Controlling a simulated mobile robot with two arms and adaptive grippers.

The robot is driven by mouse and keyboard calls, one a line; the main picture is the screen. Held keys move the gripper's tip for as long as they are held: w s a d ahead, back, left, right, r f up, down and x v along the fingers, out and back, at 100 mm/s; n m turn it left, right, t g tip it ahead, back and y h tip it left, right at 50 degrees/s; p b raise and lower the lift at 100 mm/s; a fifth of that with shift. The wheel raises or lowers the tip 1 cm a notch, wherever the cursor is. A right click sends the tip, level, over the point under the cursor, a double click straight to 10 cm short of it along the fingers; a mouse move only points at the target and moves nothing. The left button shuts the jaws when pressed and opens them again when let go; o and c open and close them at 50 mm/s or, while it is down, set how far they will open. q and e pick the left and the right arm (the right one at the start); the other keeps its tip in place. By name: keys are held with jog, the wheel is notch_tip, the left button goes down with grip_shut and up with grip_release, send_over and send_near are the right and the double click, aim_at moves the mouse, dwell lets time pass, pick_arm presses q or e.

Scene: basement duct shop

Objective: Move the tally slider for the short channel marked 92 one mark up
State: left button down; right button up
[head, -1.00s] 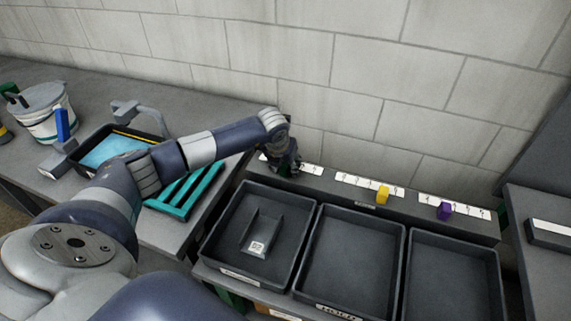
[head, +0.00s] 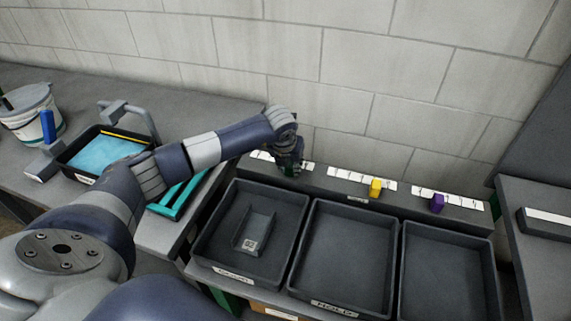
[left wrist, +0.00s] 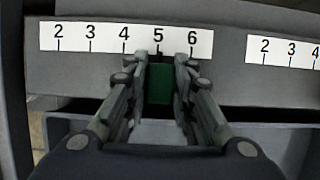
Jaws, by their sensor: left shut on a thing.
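My left gripper (head: 291,170) is at the leftmost scale strip (head: 262,156) on the ledge behind the trays. In the left wrist view the gripper (left wrist: 160,95) is shut on a green slider (left wrist: 159,86), which sits just below the number 5 of that strip (left wrist: 75,37), numbered 2 to 6. A short dark channel (head: 257,231) with a white label lies in the left tray (head: 209,243); the label is too small to read. A yellow slider (head: 375,187) and a purple slider (head: 438,203) sit at the other two strips. My right gripper is not in view.
A middle tray (head: 300,268) marked HOLD and a right tray (head: 402,275) are empty. On the left bench are a teal rack (head: 180,198), a black tray with blue content (head: 75,172) and a white bucket (head: 32,116). A block wall stands close behind the ledge.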

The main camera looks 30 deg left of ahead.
pick_arm(q)
jog(key=c, duration=1.4)
grip_release()
jog(key=shift+a, duration=0.25)
jog(key=shift+o, duration=0.2)
jog(key=shift+r, duration=0.1)
jog(key=v, duration=1.2)
jog(key=shift+s, duration=0.1)
